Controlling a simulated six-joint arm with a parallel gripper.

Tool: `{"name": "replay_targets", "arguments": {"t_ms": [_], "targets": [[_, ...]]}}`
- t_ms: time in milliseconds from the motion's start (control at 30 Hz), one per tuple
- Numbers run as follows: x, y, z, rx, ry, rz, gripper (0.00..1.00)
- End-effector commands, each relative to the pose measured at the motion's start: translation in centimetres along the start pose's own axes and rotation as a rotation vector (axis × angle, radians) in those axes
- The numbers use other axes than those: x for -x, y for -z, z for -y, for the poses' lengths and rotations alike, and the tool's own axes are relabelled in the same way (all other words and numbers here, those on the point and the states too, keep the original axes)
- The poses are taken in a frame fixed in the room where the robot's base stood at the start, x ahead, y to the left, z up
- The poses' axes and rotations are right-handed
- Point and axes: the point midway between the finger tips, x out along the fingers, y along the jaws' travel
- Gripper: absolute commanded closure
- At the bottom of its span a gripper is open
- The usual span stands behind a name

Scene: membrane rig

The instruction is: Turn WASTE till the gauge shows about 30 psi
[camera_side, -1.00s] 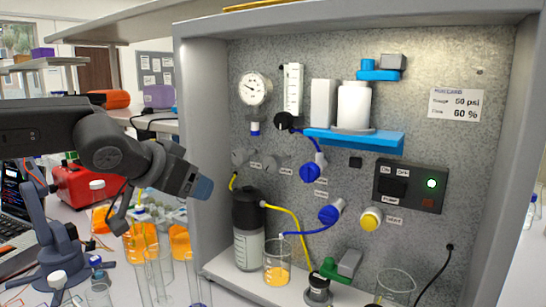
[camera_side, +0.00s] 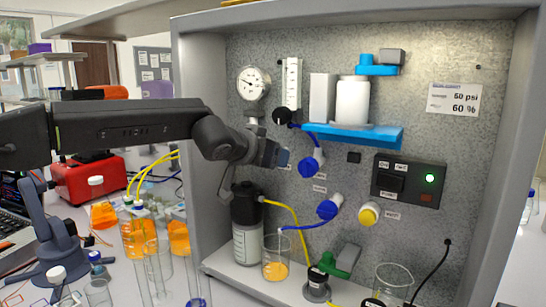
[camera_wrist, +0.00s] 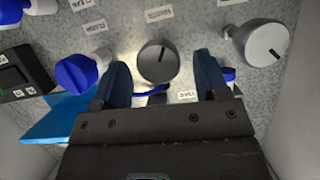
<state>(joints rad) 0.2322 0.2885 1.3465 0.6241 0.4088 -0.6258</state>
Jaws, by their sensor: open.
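My gripper (camera_side: 283,158) is at the panel, over the area of the grey knobs. In the wrist view my gripper (camera_wrist: 163,77) is open, with its two fingers on either side of a round grey knob (camera_wrist: 158,62). I cannot tell whether they touch it. A second grey knob (camera_wrist: 262,42) is to the right, outside the fingers. The gauge (camera_side: 253,83) is white and round at the upper left of the panel. Its needle points left and slightly up; its numbers are too small to read.
A blue valve knob (camera_wrist: 82,72) is left of the fingers in the wrist view. A blue shelf (camera_side: 355,136) holds a white bottle (camera_side: 353,102). A dark-capped bottle (camera_side: 246,240) and an orange-filled beaker (camera_side: 276,262) stand below my gripper. The cabinet's side wall (camera_side: 200,110) is left.

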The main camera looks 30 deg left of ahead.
Motion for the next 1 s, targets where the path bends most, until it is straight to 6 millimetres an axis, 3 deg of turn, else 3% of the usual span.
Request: {"name": "replay_targets", "arguments": {"t_ms": [200,567,1000], "targets": [[-2.3,0.0,0.0,0.001,0.000,0.000,0.32],[-2.7,0.0,0.0,0.000,0.000,0.000,0.32],[-2.7,0.0,0.0,0.000,0.000,0.000,0.74]]}}
